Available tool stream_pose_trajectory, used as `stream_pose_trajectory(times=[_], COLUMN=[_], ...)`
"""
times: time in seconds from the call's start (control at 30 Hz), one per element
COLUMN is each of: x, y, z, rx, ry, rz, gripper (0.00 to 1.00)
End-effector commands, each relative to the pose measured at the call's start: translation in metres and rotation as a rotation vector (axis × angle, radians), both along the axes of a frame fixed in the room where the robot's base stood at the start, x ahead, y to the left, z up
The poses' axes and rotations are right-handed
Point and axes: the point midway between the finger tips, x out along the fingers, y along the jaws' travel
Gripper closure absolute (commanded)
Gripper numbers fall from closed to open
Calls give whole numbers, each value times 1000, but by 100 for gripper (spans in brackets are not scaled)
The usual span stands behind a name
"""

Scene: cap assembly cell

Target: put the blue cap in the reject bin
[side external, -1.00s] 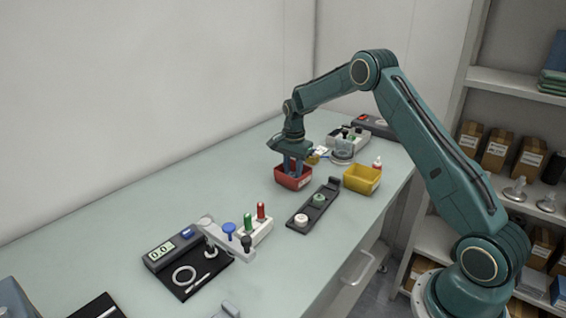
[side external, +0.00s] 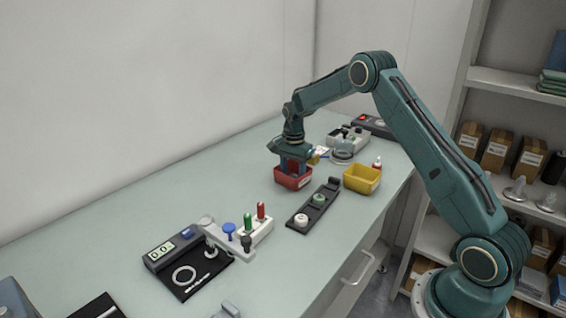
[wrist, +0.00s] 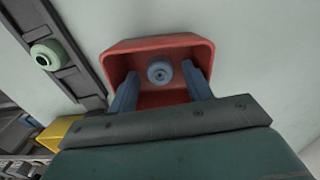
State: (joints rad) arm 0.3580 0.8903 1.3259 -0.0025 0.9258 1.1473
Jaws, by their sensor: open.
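The blue cap (wrist: 159,72) shows in the wrist view inside the red bin (wrist: 200,48), near its middle, with its round end and central hole facing the camera. The red bin (side external: 293,181) stands on the bench in the side view, where its walls hide the cap. My gripper (wrist: 160,76) is open over the bin, with one blue finger on each side of the cap and a visible gap to each. In the side view my gripper (side external: 294,165) points down at the bin, its fingertips at about the rim.
A yellow bin (side external: 362,179) stands to the right of the red bin. A dark rail (side external: 313,206) with a green cap and a white cap lies in front. A tool holder (side external: 258,232) and a scale (side external: 172,249) stand nearer the camera.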

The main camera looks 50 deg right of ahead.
Motion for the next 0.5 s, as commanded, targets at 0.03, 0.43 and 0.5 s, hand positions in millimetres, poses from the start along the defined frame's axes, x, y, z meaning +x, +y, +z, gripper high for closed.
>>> stream_pose_trajectory(times=[0.03,0.43,0.5], x=[0,1,1], y=[0,0,0], z=[0,25,34], rx=[0,-2,-1], ry=[0,-3,-2], rz=[0,0,0], gripper=[50,50,50])
